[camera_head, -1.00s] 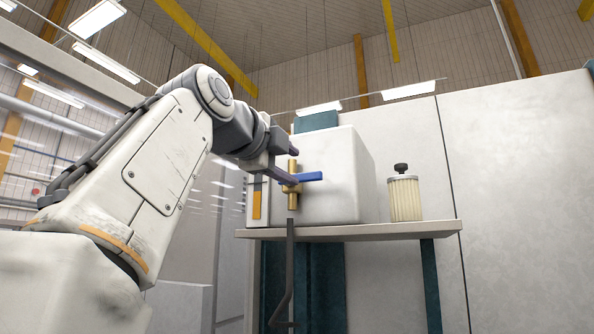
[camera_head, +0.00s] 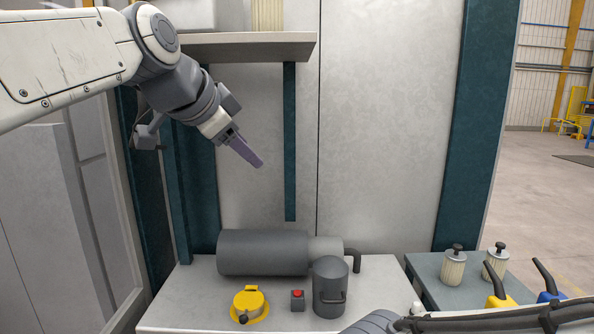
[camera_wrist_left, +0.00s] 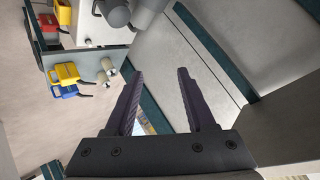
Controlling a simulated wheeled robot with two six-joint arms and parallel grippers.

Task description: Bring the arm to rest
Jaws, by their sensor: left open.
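My left arm comes in from the upper left of the head view. Its gripper (camera_head: 253,153) points down and right, in the air in front of the grey wall panel and below the shelf. In the left wrist view the two dark fingers (camera_wrist_left: 160,75) stand wide apart with nothing between them. The fingers touch nothing. Part of my right arm shows at the bottom right of the head view; its gripper is out of the picture.
The shelf (camera_head: 245,44) is close beside my left forearm. Below, a bench (camera_head: 190,293) bears a grey motor-like cylinder (camera_head: 265,253), a yellow-capped part (camera_head: 249,306), a red button box (camera_head: 297,301) and a grey canister (camera_head: 331,285). A side table (camera_head: 429,275) holds pale filters (camera_head: 453,269) and jugs.

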